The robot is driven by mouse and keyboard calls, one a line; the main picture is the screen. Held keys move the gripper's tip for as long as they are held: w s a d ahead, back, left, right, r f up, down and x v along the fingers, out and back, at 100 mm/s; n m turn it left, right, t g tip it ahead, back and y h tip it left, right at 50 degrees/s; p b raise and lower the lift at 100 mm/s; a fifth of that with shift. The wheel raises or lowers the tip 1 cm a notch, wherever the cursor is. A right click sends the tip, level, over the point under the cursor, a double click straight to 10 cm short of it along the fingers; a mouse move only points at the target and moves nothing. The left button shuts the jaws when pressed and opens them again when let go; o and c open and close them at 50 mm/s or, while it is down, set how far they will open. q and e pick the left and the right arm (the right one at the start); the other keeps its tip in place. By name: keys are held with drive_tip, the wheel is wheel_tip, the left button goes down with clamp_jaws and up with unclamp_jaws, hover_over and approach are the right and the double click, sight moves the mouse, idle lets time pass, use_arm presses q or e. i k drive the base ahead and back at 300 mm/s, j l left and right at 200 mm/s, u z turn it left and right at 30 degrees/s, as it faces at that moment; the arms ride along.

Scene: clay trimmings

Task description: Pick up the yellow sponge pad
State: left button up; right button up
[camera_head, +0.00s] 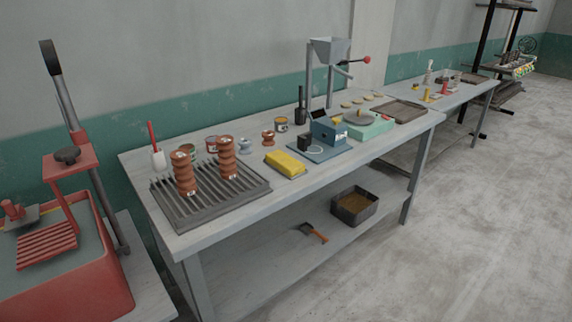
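The yellow sponge pad (285,164) lies flat near the front edge of the grey workbench (228,235), in the camera_head view. It sits between a dark slatted rack on its left and a blue device on its right. Nothing covers it. Neither of my grippers shows in this view.
The slatted rack (205,211) holds two brown ribbed pieces (184,172). The blue device (329,131) stands on a blue-grey mat (318,156). Small tins and spools stand behind the pad. A red press (70,270) is at the left. The floor (480,210) at the right is clear.

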sight(288, 166)
drive_tip(key=u, duration=0.4)
drive_tip(key=i+l+u, duration=0.35)
drive_tip(key=l+u, duration=0.3)
drive_tip(key=i+l, duration=0.15)
drive_tip(key=l, duration=0.2)
drive_tip(key=i+l+u, duration=0.1)
drive_tip(key=l, duration=0.2)
drive_tip(key=i+l, duration=0.15)
drive_tip(key=l, duration=0.2)
drive_tip(key=u, duration=0.05)
